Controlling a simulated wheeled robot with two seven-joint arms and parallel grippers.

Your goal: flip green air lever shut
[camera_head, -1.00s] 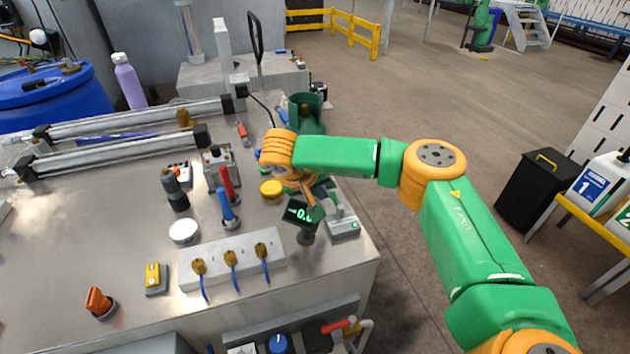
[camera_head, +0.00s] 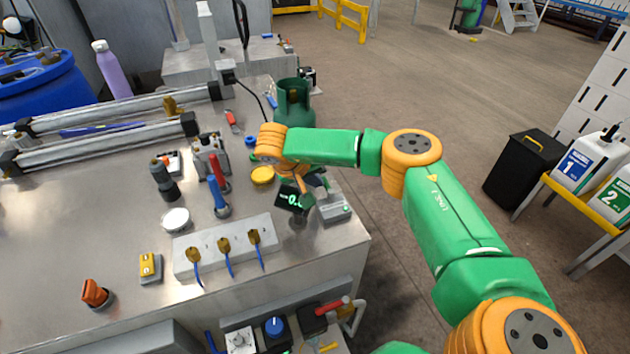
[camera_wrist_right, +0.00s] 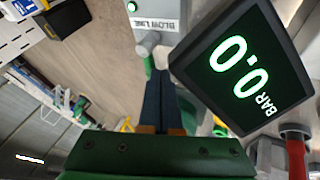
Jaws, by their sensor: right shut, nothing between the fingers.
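A light grey box labelled BLOW LINE (camera_wrist_right: 150,20) has a small green light and a round grey valve fitting. A narrow green lever (camera_wrist_right: 149,67) extends below the fitting toward my right gripper's fingers; its full length is hidden. In the head view the grey box (camera_head: 334,208) sits near the table's right edge. My right gripper (camera_wrist_right: 158,82) is shut and empty, its dark fingertips close beside the lever; contact cannot be told. In the head view the right gripper (camera_head: 317,184) is partly hidden behind the wrist. My left gripper is not in view.
A black display (camera_head: 294,199) on a post stands close beside the right gripper; in the wrist view it reads 0.0 BAR. Open floor lies right of the table.

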